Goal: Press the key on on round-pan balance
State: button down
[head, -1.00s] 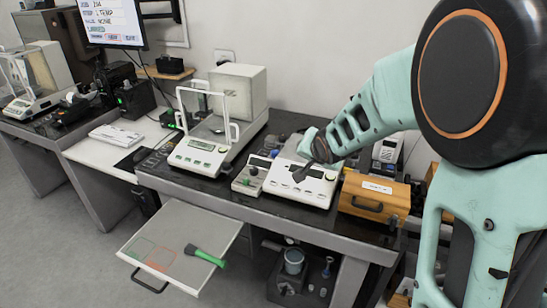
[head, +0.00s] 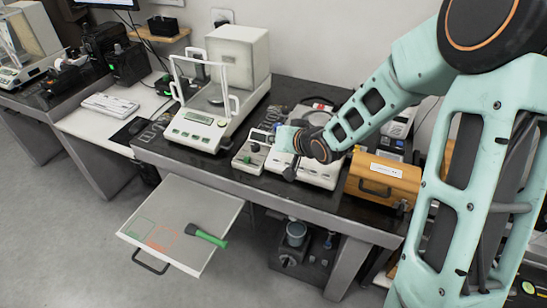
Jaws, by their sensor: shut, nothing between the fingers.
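A low white balance (head: 322,174) stands on the dark stone-topped table.
A wooden case (head: 383,180) stands close on the right.

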jog(key=f+b, duration=0.2)
jog(key=w+f+b, duration=0.1)
jog(key=f+b, duration=0.1)
jog(key=f, duration=0.1)
jog(key=w+d+f+b, duration=0.1)
jog(key=f+b, duration=0.1)
jog(key=f, duration=0.1)
jog(key=shift+w+f+b, duration=0.2)
jog(key=shift+f+b, duration=0.05)
jog(key=shift+b, duration=0.1)
jog(key=shift+f, duration=0.1)
dwell(1.3)
jog(key=shift+w+f, duration=0.1)
jog(key=shift+f, duration=0.2)
jog(key=shift+w+f+b, duration=0.1)
jog(key=shift+f+b, duration=0.3)
jog(key=shift+b, duration=0.05)
dwell(0.5)
jog(key=shift+r, duration=0.1)
jog(key=shift+s+r+p, duration=0.25)
jog(key=shift+r+p, duration=0.4)
jog(key=shift+r, duration=0.05)
